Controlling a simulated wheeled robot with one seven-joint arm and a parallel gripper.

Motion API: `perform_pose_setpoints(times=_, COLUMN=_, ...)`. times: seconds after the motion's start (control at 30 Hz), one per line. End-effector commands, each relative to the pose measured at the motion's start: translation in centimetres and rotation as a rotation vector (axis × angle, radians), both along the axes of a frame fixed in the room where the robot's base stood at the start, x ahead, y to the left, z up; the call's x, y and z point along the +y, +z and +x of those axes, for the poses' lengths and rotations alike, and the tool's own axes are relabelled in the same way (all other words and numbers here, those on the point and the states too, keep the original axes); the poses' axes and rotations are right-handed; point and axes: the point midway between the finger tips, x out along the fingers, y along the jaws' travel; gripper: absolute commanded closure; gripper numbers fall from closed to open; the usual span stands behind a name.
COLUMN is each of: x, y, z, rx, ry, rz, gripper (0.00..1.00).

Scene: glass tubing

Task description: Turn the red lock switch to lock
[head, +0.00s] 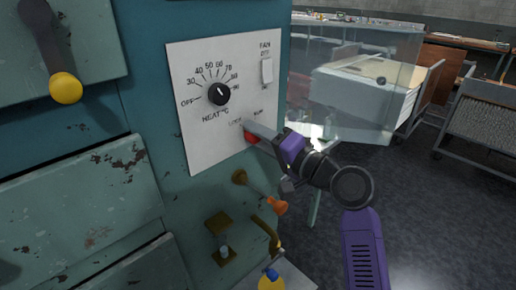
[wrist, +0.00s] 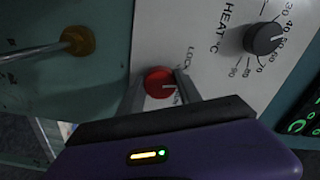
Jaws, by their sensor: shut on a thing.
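The red lock switch (head: 249,138) is a small round knob low on the white control panel (head: 205,150). In the wrist view the red knob (wrist: 158,80) sits between the two fingers of my gripper (wrist: 160,88), and a pale line on it points right. The "LOCK" label (wrist: 187,54) shows beside it; a second label, partly hidden by a finger, shows lower right. My gripper (head: 254,133) is shut on the switch and hides much of it in the head view.
A black heat dial (head: 219,94) and a fan switch (head: 267,70) are above on the panel. An orange-tipped lever (head: 277,207) and a brass valve (head: 266,232) are below. A glass-sided enclosure (head: 370,75) and carts stand right; grey floor is open there.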

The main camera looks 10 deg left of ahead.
Motion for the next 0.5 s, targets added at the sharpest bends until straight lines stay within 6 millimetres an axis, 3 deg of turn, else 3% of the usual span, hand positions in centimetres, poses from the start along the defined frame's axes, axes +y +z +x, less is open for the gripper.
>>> perform_pose_setpoints(times=0.03, x=-0.08, y=-0.7, z=0.02, rx=-0.036, ry=0.0, rz=-0.029, gripper=0.99)
perform_pose_setpoints(times=0.5, x=-0.11, y=-0.61, z=0.07, rx=-0.337, ry=0.0, rz=-0.267, gripper=0.99)
